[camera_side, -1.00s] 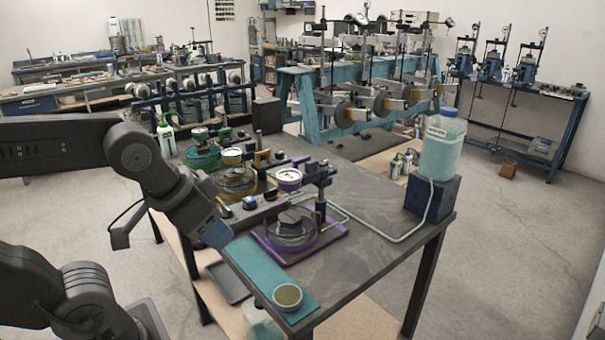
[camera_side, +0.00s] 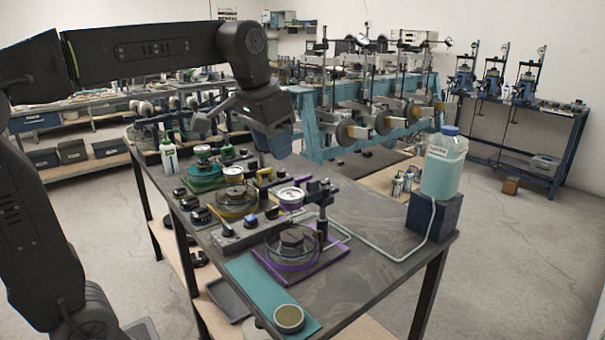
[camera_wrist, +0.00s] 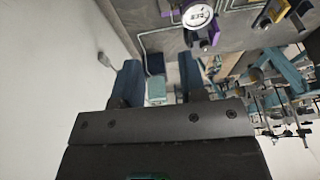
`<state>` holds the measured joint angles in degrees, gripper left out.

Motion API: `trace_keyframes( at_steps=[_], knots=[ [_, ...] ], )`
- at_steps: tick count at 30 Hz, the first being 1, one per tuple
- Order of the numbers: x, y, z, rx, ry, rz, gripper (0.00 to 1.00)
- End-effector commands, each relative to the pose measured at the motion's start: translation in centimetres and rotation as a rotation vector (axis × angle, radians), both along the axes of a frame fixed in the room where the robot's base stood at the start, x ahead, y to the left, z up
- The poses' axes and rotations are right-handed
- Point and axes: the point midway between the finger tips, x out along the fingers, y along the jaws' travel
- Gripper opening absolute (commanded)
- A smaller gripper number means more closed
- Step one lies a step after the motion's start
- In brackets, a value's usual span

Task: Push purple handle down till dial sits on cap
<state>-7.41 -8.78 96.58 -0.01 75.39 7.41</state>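The purple station has a purple base plate (camera_side: 318,268) with a clear round chamber and a dark hexagonal cap (camera_side: 291,241). Its white-faced, purple-rimmed dial (camera_side: 290,196) is raised above the cap, clearly apart from it. The dial also shows in the wrist view (camera_wrist: 197,15). A purple end (camera_wrist: 208,42), apparently the handle, shows just below the dial there; the handle is hard to make out in the side view. My gripper (camera_side: 280,150) is in the air above and behind the dial. Its two blue fingers (camera_wrist: 159,68) are spread with nothing held.
Green (camera_side: 203,155) and yellow (camera_side: 233,175) dial stations stand left of the purple one. A control strip with knobs (camera_side: 235,233) runs in front. A liquid bottle (camera_side: 444,162) on a blue block (camera_side: 434,213) stands right. The bench's right front surface is mostly clear.

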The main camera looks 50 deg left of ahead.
Motion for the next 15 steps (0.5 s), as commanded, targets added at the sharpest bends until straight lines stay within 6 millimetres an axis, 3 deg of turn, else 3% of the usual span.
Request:
trace_keyframes(
  at_steps=[1,7,15],
  knots=[
    [1.9,0.9,0.6,0.001,0.023,0.004,0.38],
    [7.9,4.2,2.1,-0.001,0.109,0.005,0.38],
    [14.0,9.2,1.1,-0.018,0.220,0.005,0.38]
  ],
)
